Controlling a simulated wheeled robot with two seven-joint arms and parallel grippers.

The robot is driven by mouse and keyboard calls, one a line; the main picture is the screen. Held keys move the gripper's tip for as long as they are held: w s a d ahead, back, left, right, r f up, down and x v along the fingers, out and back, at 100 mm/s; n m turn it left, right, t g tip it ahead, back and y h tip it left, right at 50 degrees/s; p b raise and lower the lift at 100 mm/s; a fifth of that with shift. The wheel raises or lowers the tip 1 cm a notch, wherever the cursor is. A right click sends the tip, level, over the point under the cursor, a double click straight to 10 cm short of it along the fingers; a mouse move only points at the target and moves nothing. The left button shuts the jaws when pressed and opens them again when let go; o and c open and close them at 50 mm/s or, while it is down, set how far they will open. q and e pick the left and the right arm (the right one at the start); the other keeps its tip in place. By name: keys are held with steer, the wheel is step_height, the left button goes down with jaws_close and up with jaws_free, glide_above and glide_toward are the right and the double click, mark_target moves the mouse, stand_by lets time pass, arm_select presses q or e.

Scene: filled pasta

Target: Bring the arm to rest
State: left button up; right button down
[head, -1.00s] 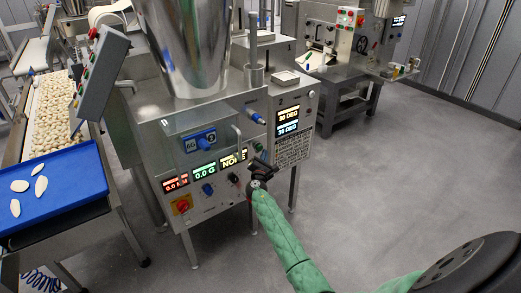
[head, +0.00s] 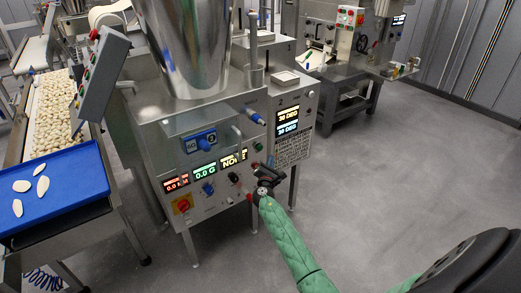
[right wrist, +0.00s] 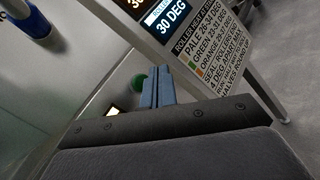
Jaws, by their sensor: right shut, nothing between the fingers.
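My right arm, in a green sleeve (head: 290,235), reaches up from the lower right in the head view. Its black gripper (head: 262,168) is in front of the lower right part of the steel machine's front panel (head: 215,150). In the right wrist view the two blue-grey fingers (right wrist: 157,88) lie together, shut and empty. Behind them is a green button (right wrist: 138,82) on the panel; I cannot tell the exact gap. My left gripper is not in view.
The machine carries lit displays, a red knob (head: 182,205) and a steel hopper (head: 190,50). A blue tray (head: 70,190) with pale pieces and a conveyor (head: 45,115) stand at left. Another machine (head: 350,50) stands behind. The grey floor (head: 410,160) at right is clear.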

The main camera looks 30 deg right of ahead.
stand_by(0.4)
steer(key=s+r+m+g, duration=0.4)
steer(key=s+m+g, duration=0.25)
steer(key=m, duration=0.95)
steer(key=s+a+f+m+g+y, duration=0.15)
steer(key=s+a+y, duration=0.3)
steer(key=a, duration=0.45)
steer(key=s+a+m+y, duration=0.2)
steer(key=s+a+y, duration=0.3)
steer(key=a, duration=0.5)
steer(key=s+a+f+n+g+y, duration=0.1)
steer(key=s+a+y, duration=0.1)
steer(key=s+a, duration=0.75)
steer(key=s+a+f+n+g+y, duration=0.1)
steer(key=s+a+y, duration=0.2)
steer(key=s+a, duration=0.65)
steer(key=s+f+g, duration=0.1)
steer(key=s+f, duration=0.2)
steer(key=s, duration=0.5)
steer(key=s+f+g, duration=0.1)
steer(key=s+f, duration=0.3)
steer(key=s, duration=0.5)
steer(key=shift+s+f+g, duration=0.15)
steer(key=shift+s+g, duration=0.15)
